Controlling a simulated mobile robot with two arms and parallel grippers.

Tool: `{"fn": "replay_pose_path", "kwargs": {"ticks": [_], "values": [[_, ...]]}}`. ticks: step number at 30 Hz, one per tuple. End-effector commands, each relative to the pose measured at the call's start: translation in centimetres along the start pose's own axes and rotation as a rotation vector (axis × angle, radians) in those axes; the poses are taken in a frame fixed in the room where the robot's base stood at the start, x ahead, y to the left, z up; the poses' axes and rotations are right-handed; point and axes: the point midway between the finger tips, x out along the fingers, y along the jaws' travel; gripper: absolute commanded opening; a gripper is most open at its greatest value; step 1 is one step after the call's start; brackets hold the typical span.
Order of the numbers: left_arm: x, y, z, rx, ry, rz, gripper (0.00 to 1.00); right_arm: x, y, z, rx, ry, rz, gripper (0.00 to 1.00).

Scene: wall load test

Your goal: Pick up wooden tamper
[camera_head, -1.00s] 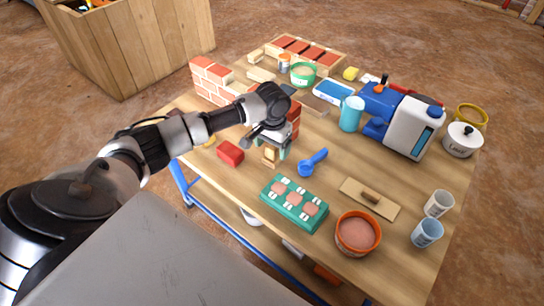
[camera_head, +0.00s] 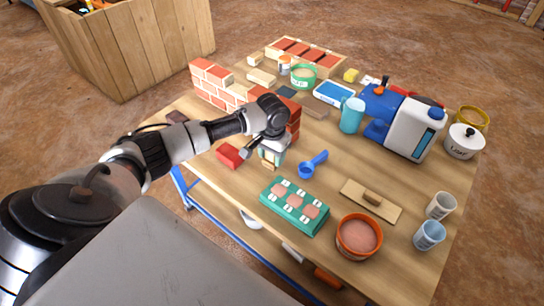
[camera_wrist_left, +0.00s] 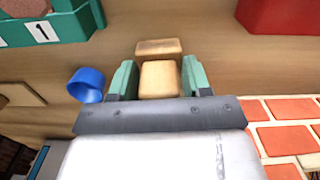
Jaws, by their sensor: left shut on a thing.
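The wooden tamper (camera_head: 268,161) is a small light-wood block piece near the table's front left edge, between the red brick and the blue scoop. In the left wrist view the tamper (camera_wrist_left: 160,79) sits between the two green finger pads, with a wider wooden part just beyond the fingertips. My left gripper (camera_head: 272,149), also in the left wrist view (camera_wrist_left: 153,77), is shut on the tamper from above. The fingers hide part of it in the head view. I cannot tell whether its base touches the table. My right gripper is not in view.
A red brick (camera_head: 229,155) lies close left, a brick wall (camera_head: 222,86) stands behind, and a blue scoop (camera_head: 313,164) lies right. A green numbered tray (camera_head: 294,206) is in front. A wooden float (camera_head: 371,200) and an orange tub (camera_head: 358,236) stand farther right.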

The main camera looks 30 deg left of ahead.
Motion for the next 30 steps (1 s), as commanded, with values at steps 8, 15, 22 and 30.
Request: {"fn": "replay_pose_path", "kwargs": {"ticks": [8,15,22,30], "values": [[-0.8,0.0,-0.1,0.000,0.002,0.000,0.26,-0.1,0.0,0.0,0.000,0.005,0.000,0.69],[-4.4,0.0,-0.1,0.000,0.004,0.000,0.26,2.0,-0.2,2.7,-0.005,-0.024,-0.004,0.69],[-7.5,5.3,1.0,0.006,0.003,0.004,0.26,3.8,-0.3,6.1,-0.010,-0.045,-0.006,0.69],[-10.3,9.9,2.0,0.002,0.002,0.002,0.26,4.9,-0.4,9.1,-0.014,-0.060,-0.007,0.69]]}}
